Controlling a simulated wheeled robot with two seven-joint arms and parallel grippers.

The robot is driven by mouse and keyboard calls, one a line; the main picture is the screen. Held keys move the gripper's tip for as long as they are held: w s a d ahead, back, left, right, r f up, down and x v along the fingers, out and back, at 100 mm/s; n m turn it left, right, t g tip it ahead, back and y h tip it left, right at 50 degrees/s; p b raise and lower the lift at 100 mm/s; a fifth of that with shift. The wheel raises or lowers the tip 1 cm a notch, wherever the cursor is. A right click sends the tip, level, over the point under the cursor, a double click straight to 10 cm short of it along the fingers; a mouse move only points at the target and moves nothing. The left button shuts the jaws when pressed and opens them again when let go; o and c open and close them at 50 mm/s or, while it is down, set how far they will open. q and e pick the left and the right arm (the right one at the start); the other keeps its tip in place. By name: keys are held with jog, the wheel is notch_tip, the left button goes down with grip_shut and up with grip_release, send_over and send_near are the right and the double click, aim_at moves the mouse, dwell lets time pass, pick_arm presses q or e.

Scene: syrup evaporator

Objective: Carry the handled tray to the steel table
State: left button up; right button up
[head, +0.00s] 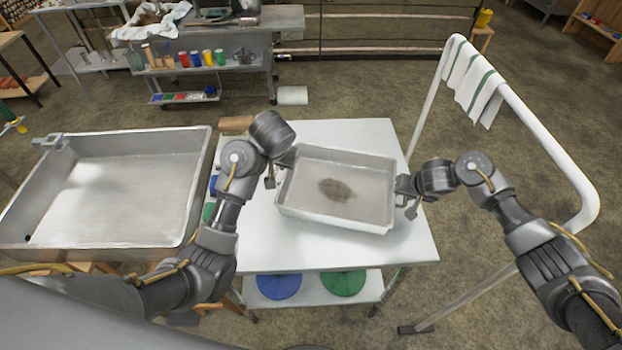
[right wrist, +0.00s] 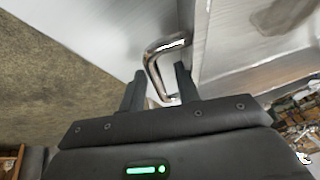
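The handled tray (head: 335,212), a shallow grey metal pan with a dark patch on its floor, sits slightly turned on a white-topped table (head: 335,258). My right gripper (head: 407,200) is at the tray's right side. In the right wrist view the bent metal handle (right wrist: 155,66) reaches between the fingers of this gripper (right wrist: 160,88), which stand apart, open around it. My left gripper (head: 277,172) is at the tray's left side, by its upper left corner; its grip on the handle there is unclear. A steel table (head: 285,18) with a lower shelf stands at the back.
A large empty metal pan (head: 120,185) stands to the left. A white tubular rail (head: 545,125) with a striped towel (head: 472,80) rises at the right. Cloths, cups and pots crowd the steel table's left part and shelf.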

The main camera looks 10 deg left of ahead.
jog(key=v, duration=1.2)
dwell(0.5)
